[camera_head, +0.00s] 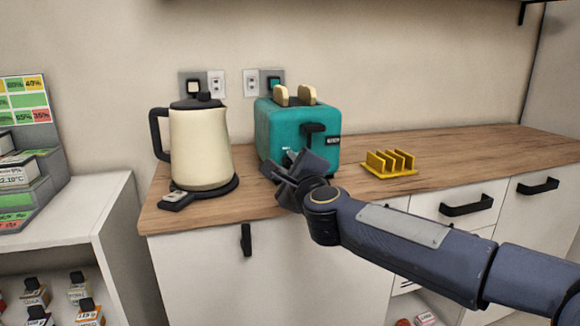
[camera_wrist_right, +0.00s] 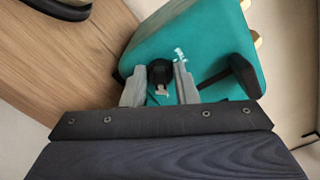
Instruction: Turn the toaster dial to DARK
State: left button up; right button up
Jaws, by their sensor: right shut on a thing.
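The teal toaster (camera_head: 266,125) stands on the wooden counter with two slices of bread (camera_head: 294,95) in its top. Its black lever (camera_head: 314,128) sticks out of the front, and it also shows in the right wrist view (camera_wrist_right: 243,76). My right gripper (camera_head: 290,163) is at the toaster's front, below the lever. In the right wrist view the right gripper's fingers (camera_wrist_right: 160,88) are on either side of the small black dial (camera_wrist_right: 160,72) and shut on it. White marks (camera_wrist_right: 180,55) show beside the dial; I cannot read them. My left gripper is not in view.
A cream kettle (camera_head: 200,145) stands on its black base left of the toaster. A yellow toast rack (camera_head: 390,162) sits to the right. Wall sockets (camera_head: 217,84) are behind. The counter (camera_head: 480,148) is clear at the far right.

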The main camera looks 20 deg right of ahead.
jog(key=o, duration=1)
jog(key=shift+c, duration=0.2)
jog(key=shift+s, duration=0.1)
jog(key=s+p, duration=0.1)
jog(key=s, duration=0.6)
jog(key=shift+s, duration=0.3)
jog(key=shift+d, duration=0.1)
